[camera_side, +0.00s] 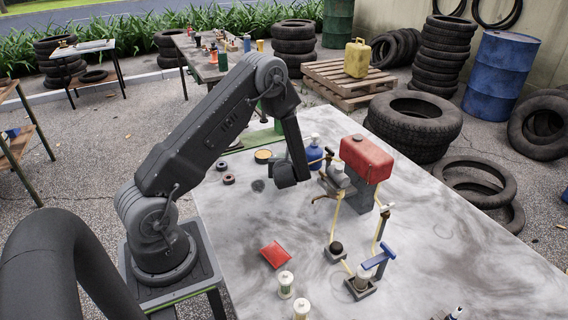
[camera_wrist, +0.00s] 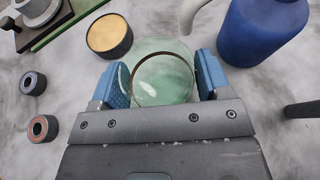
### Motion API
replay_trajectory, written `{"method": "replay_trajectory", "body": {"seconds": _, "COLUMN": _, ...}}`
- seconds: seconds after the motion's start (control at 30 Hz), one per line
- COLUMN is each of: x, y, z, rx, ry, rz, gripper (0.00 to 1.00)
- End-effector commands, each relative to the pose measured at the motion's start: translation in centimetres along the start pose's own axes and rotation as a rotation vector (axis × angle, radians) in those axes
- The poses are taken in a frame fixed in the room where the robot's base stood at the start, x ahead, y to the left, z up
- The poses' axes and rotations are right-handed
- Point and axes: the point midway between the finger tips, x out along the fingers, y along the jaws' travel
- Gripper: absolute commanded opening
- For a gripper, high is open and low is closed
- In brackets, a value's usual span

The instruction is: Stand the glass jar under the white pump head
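The glass jar (camera_wrist: 163,80), pale green and clear with a round rim, sits between my gripper's two blue finger pads in the wrist view. My gripper (camera_wrist: 163,86) appears shut on it, with a pad against each side. In the side view my gripper (camera_side: 286,180) is over the table left of the blue bottle (camera_side: 314,152) and hides the jar. Whether the jar touches the table cannot be told. The blue bottle also shows in the wrist view (camera_wrist: 262,32). The white pump head (camera_wrist: 199,14) shows only its curved spout, whose tip is just beyond the jar's rim.
A round tin (camera_wrist: 110,36) stands close left of the jar. Two small rings (camera_side: 228,179) lie farther left. A red tank (camera_side: 366,157) on a compressor stands right of the bottle. A red packet (camera_side: 275,254) lies nearer the front.

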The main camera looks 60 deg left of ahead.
Motion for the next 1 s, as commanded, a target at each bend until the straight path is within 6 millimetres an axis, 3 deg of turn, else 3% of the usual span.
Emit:
{"method": "replay_trajectory", "body": {"seconds": 0.2, "x": 0.0, "y": 0.0, "z": 0.0, "rx": 0.000, "ry": 0.000, "rz": 0.000, "gripper": 0.89}}
{"method": "replay_trajectory", "body": {"seconds": 0.53, "x": -0.8, "y": -0.1, "z": 0.0, "rx": 0.001, "ry": 0.001, "rz": -0.001, "gripper": 0.89}}
{"method": "replay_trajectory", "body": {"seconds": 0.67, "x": -2.9, "y": -0.1, "z": 0.1, "rx": 0.002, "ry": 0.000, "rz": -0.004, "gripper": 0.89}}
{"method": "replay_trajectory", "body": {"seconds": 1.0, "x": -10.4, "y": -0.1, "z": 0.1, "rx": 0.001, "ry": -0.001, "rz": -0.005, "gripper": 0.89}}
